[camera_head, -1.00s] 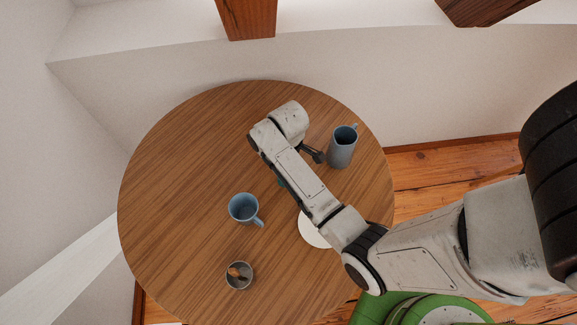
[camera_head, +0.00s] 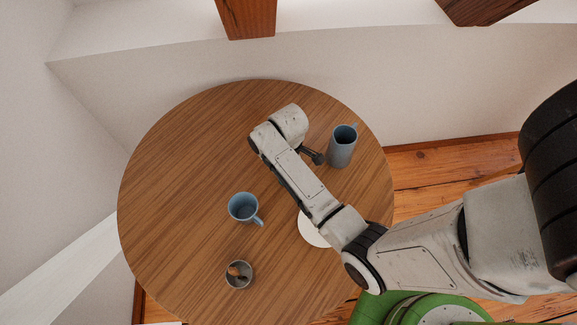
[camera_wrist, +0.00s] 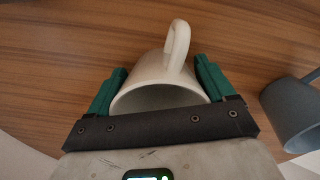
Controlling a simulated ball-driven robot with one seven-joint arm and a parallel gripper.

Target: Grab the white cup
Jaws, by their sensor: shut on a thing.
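The white cup (camera_wrist: 164,80) is in the wrist view, between the two green fingers of my gripper (camera_wrist: 160,88). The fingers are shut on the cup's sides, and its handle points up in the picture, away from the palm. In the head view my arm hides the white cup, and the gripper's fingers are hidden too. I cannot tell whether the cup rests on the table or is lifted.
A round wooden table (camera_head: 180,160) carries a blue mug (camera_head: 243,208), a small grey cup with something brown in it (camera_head: 238,275), a blue-grey pitcher (camera_head: 341,148) and a white plate (camera_head: 312,232) partly under my arm. The pitcher stands close beside my gripper (camera_wrist: 296,112).

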